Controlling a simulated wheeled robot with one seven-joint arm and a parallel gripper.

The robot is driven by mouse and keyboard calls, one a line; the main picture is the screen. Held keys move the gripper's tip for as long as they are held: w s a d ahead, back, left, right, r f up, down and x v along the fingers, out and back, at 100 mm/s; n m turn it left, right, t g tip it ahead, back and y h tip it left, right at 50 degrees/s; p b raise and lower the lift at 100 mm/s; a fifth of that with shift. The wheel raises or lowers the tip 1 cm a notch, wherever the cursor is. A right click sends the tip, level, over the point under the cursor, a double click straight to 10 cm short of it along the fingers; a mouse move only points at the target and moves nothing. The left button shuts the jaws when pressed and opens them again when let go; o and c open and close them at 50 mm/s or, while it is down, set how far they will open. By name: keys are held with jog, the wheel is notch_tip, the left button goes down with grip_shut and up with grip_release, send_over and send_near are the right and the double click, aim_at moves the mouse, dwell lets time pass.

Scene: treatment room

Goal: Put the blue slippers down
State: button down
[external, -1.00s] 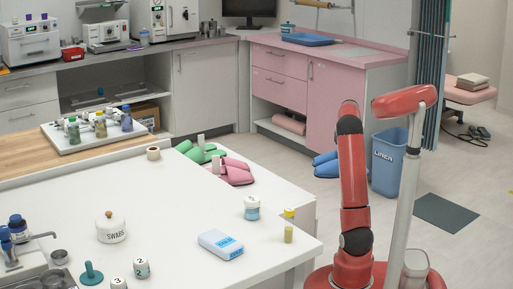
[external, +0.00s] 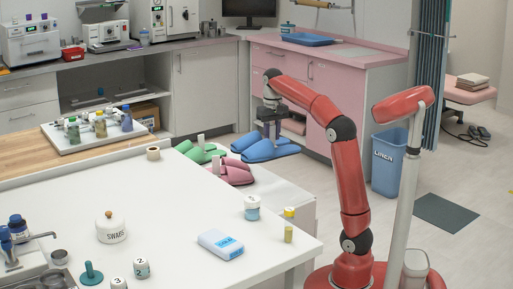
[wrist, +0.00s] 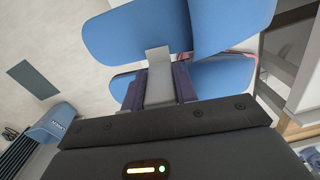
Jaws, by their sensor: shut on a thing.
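The blue slippers (external: 272,151) are a pair with a pale grip piece between them. My gripper (external: 270,128) is shut on that piece from above. In the external view the slippers appear at the far end of the low white bench (external: 280,192), behind and right of the pink slippers (external: 234,172); whether their soles touch anything cannot be told. In the wrist view, the blue slippers (wrist: 175,30) fill the top centre, with the pale piece between my gripper's fingers (wrist: 160,85). Their undersides are hidden.
Green slippers (external: 199,153) lie left of the pink pair. The white table (external: 170,225) stands in front with jars and a blue-labelled box. A blue linen bin (external: 388,165) and a pink cabinet (external: 335,105) stand to the right and behind.

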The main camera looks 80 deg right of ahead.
jog(key=shift+n, duration=0.9)
jog(key=a+r, duration=0.1)
jog(key=a, duration=0.3)
jog(key=w+a+r, duration=0.1)
jog(key=a+r, duration=0.1)
jog(key=a, duration=0.2)
jog(key=w+a+r, duration=0.1)
jog(key=a+r, duration=0.1)
jog(key=a, duration=0.1)
jog(key=shift+a+r, duration=0.15)
jog(key=shift+a, duration=0.25)
jog(key=shift+s+a+f+b, duration=0.1)
jog(key=shift+f+b, duration=0.9)
jog(key=shift+f, duration=8.9)
jog(key=shift+f, duration=0.15)
jog(key=c, duration=1.1)
grip_release()
